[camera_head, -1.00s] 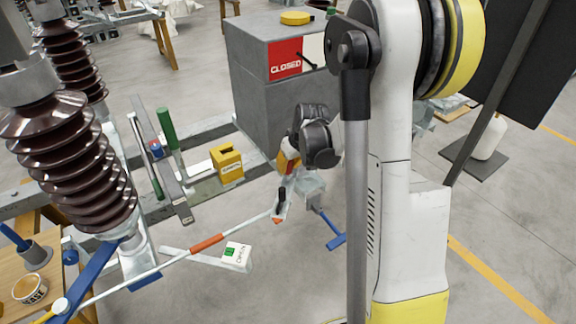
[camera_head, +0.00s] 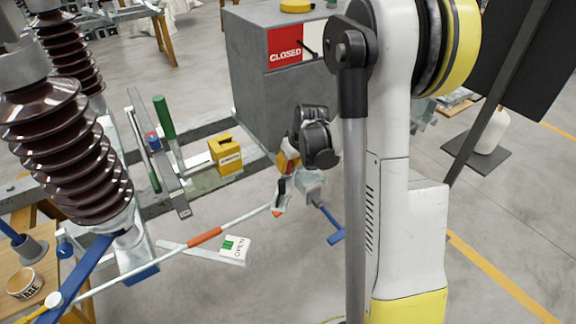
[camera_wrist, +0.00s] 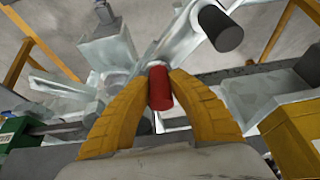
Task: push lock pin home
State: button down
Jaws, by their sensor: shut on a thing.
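A red cylinder (camera_wrist: 160,88), which looks like the lock pin's knob, sits between the two yellow fingers of my gripper (camera_wrist: 160,82) in the wrist view. The fingers are shut on it, one on each side. Its far end meets pale metal parts, and I cannot tell how deep the pin sits. In the head view my gripper (camera_head: 284,166) is small, beside the grey cabinet, and my wrist partly hides it. The pin cannot be made out there.
A grey cabinet (camera_head: 258,95) with a red CLOSED sign (camera_head: 285,48) stands behind. A white rod (camera_head: 150,265) with an orange band runs below left, near an OPEN plate (camera_head: 235,248). A yellow block (camera_head: 226,155) and green handle (camera_head: 164,118) are left. Brown insulators (camera_head: 65,150) stand farther left.

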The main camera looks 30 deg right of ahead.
dwell(0.4)
jog(key=c, duration=1.2)
grip_release()
jog(key=v, duration=1.2)
